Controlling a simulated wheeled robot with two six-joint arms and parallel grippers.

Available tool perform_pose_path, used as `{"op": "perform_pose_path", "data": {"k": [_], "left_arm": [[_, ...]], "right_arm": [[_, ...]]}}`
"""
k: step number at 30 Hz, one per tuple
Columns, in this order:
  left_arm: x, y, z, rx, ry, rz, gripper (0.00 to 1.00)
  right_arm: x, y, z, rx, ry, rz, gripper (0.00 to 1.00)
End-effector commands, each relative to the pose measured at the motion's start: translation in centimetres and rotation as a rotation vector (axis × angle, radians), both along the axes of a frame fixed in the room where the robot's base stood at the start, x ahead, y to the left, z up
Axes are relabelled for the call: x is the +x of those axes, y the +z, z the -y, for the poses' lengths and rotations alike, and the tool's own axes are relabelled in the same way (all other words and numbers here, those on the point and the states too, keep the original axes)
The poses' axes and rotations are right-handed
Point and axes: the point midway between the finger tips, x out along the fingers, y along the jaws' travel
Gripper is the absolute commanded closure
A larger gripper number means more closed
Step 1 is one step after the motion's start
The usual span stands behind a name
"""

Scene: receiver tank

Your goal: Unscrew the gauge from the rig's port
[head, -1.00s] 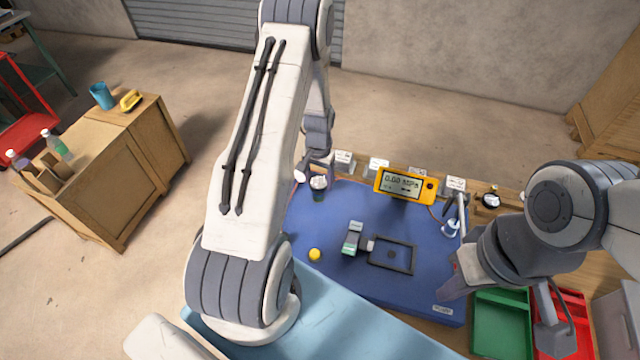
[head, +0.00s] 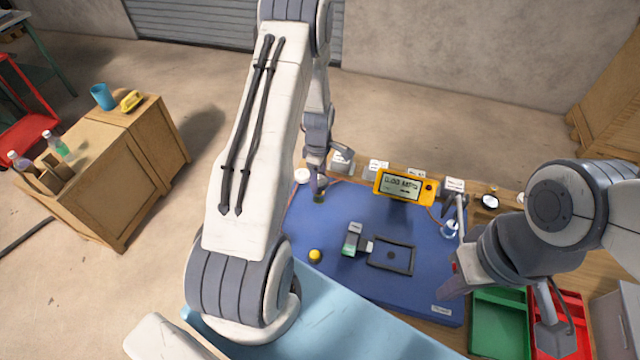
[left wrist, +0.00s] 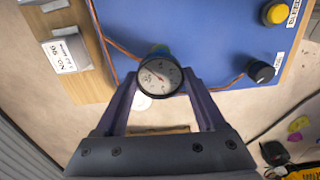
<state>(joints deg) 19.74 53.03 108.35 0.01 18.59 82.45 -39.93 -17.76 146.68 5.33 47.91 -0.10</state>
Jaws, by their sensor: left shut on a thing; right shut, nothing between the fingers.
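The gauge (left wrist: 160,77) has a round white dial with a dark rim and shows face-on in the left wrist view. My left gripper (head: 319,184) is shut on it, with one finger on each side of the dial. In the head view this gripper is at the far left edge of the blue mat and mostly hides the gauge. My right gripper (head: 455,286) is shut and empty over the right side of the mat, apart from the gauge.
The blue mat (head: 345,210) carries a yellow button (head: 315,256), a green-and-grey block (head: 352,240) and a black frame (head: 391,254). A yellow digital meter (head: 404,185) stands at its back edge. Green (head: 501,325) and red (head: 572,320) trays lie at right.

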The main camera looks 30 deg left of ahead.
Motion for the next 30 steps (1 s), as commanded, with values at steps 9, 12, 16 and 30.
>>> {"op": "perform_pose_path", "data": {"k": [9,12,16,30], "left_arm": [[0.0,1.3,0.0,0.000,0.000,0.000,1.00],[0.0,2.4,0.0,0.000,0.000,0.001,1.00],[0.0,4.1,0.0,0.000,-0.001,0.002,1.00],[0.0,4.6,0.0,0.000,0.000,-0.001,1.00]], "right_arm": [[0.0,1.0,0.0,0.000,0.000,0.000,1.00],[0.0,1.8,0.0,0.000,0.000,0.000,1.00],[0.0,3.0,0.0,0.000,0.000,0.000,1.00],[0.0,3.3,0.0,0.000,0.000,0.000,1.00]]}}
